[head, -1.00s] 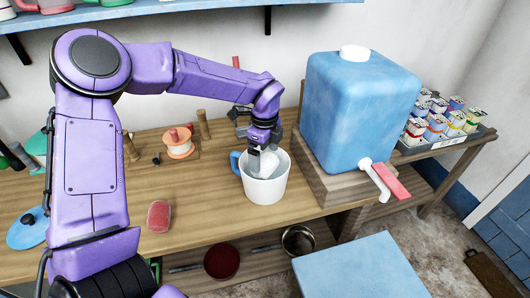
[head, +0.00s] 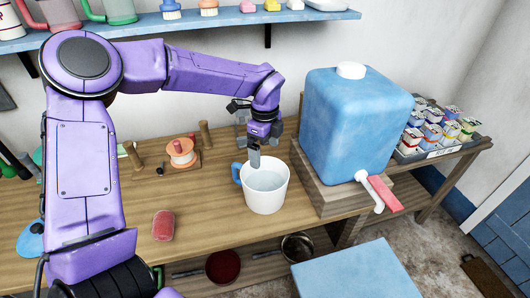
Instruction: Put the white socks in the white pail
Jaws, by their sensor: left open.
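The white pail (head: 267,200) with a blue handle stands upright on the wooden bench, left of the blue tank. Its inside looks pale grey-blue, and I cannot make out clearly whether white socks lie in it. No white socks show elsewhere on the bench. My left gripper (head: 254,158) is open and empty, with its fingers pointing down just above the back left rim of the pail. My right gripper is not in view.
A blue tank (head: 357,125) with a white tap and red lever stands close right of the pail. A red block (head: 163,225), a spool (head: 181,152) and wooden pegs lie to the left. A crate of small cartons (head: 437,130) stands far right. A blue shelf (head: 220,20) hangs above.

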